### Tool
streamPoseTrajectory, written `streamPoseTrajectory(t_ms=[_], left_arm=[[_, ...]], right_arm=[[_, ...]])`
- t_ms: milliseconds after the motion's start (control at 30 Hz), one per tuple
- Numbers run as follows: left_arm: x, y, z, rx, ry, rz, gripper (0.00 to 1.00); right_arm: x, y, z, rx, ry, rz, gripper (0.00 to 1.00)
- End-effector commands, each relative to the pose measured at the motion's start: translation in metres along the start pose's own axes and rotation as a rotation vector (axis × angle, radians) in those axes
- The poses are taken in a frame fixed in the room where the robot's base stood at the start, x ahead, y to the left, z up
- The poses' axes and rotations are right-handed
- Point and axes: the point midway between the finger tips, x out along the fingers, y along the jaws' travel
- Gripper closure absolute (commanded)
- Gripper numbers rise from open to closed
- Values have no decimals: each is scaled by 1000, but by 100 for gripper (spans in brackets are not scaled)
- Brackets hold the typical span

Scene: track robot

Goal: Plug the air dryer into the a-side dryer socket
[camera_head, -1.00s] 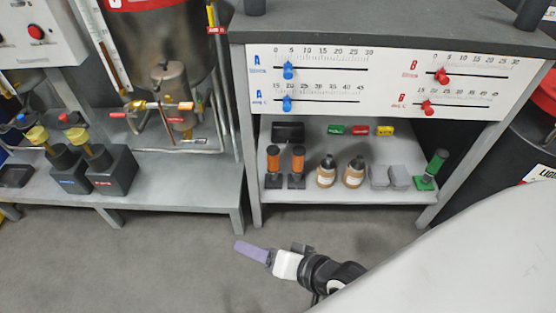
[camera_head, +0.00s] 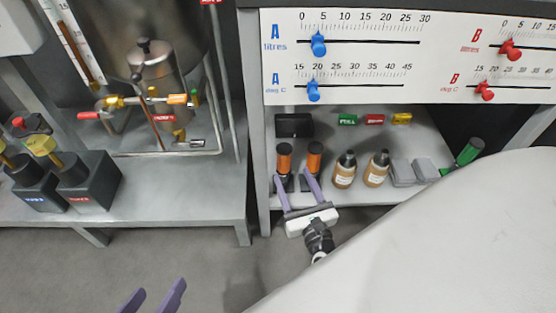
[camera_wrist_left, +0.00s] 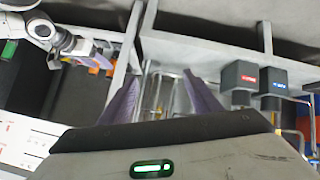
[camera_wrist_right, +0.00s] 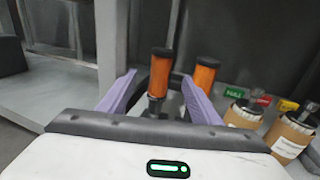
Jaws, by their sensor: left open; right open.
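Two orange cylinders with black caps, which look like the air dryers, stand upright on the lower shelf: a left one (camera_head: 284,160) and a right one (camera_head: 315,158). My right gripper (camera_head: 295,182) is open in front of them. In the right wrist view the left cylinder (camera_wrist_right: 160,77) shows between the open fingers, and the right one (camera_wrist_right: 206,74) is partly behind the right finger. I cannot tell whether the fingers reach around it. My left gripper (camera_head: 153,295) is open and empty at the bottom edge. No socket is readable as the a-side dryer socket.
Brown bottles (camera_head: 345,170), grey blocks (camera_head: 403,172) and a green cylinder (camera_head: 468,152) stand right of the orange cylinders. The slider panel (camera_head: 360,60) is above. On the left bench, dark blocks (camera_head: 88,182) carry blue and red labels, beside a steel tank with piping (camera_head: 150,75).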

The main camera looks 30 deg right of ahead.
Motion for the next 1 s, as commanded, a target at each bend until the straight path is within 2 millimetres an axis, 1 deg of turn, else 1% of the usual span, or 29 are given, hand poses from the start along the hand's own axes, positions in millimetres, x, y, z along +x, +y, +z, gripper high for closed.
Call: streamPoseTrajectory(t_ms=[33, 100, 200, 433, 600, 700, 800, 1000], left_arm=[[1, 1, 0, 0, 4, 6, 42], [0, 3, -2, -3, 13, 12, 42], [-1, 5, -4, -7, 25, 19, 42], [-2, 7, -7, -12, 42, 29, 42], [-3, 11, -11, -19, 68, 48, 42], [-4, 14, -14, -23, 81, 57, 42], [-5, 14, -15, -25, 85, 60, 42], [-6, 15, -16, -25, 87, 61, 42]], right_arm=[[9, -1, 0, 2, -6, -3, 42], [21, -1, 2, 2, -7, -2, 42], [35, -1, 1, 1, -5, -2, 42], [53, -1, 1, 0, -3, -1, 42], [80, -2, 2, -1, -5, -1, 42], [91, -2, 2, -1, -3, 0, 42], [97, -2, 2, -1, -2, -1, 42], [97, -2, 3, -1, -1, 0, 42]])
